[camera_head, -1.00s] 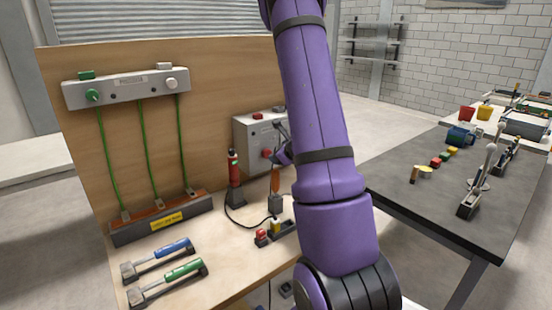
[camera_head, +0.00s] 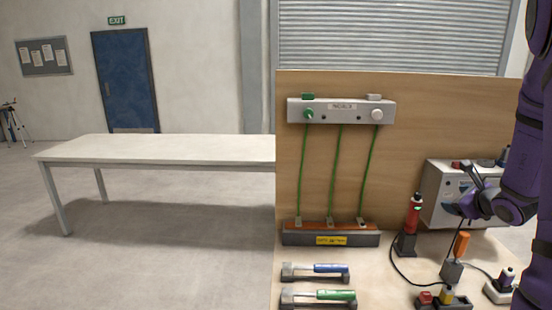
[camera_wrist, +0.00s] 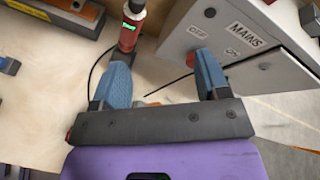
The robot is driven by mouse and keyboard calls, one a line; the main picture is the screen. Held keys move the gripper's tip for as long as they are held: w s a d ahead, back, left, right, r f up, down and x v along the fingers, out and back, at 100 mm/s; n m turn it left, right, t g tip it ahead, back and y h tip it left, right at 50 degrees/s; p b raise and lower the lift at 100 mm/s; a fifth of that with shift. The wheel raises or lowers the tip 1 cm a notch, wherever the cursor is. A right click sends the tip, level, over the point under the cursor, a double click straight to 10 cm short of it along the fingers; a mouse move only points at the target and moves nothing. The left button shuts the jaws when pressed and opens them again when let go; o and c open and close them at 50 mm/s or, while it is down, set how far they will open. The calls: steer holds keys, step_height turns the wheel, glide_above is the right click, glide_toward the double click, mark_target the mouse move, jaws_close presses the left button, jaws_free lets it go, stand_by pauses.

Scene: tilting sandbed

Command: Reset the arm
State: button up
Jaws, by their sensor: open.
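My purple arm enters the head view from the right edge. My gripper (camera_head: 466,206) is in front of the grey mains box (camera_head: 436,199). In the wrist view my gripper (camera_wrist: 158,62) shows two blue fingers spread apart with nothing between them. The mains box (camera_wrist: 245,60), with MAINS, OFF and ON labels, lies just beyond the right finger. I cannot tell whether a finger touches the box.
Green cables (camera_head: 338,175) run down the upright board. A bare white table (camera_head: 160,148) stands left, with open floor around it.

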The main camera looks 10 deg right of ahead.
steer(key=s+a+r+n+g+y, duration=0.25)
steer(key=a+r+n, duration=0.2)
steer(key=a, duration=0.45)
steer(key=s+a+r+n+g+y, duration=0.1)
steer(key=s+a+r+n+y, duration=0.2)
steer(key=a+n, duration=0.45)
steer(key=s+a+r+n+g+y, duration=0.1)
steer(key=a+r+n+y, duration=0.25)
steer(key=a+r, duration=0.45)
steer(key=s+a+r+n+g+h, duration=0.1)
steer(key=s+a+n+h, duration=0.2)
steer(key=s+n, duration=0.4)
steer(key=s+a+r+n+g+h, duration=0.1)
steer(key=s+a+n+h, duration=0.3)
steer(key=s+n, duration=0.4)
steer(key=shift+s+a+g+h, duration=0.3)
steer(key=shift+s+g, duration=0.25)
steer(key=shift+s, duration=1.65)
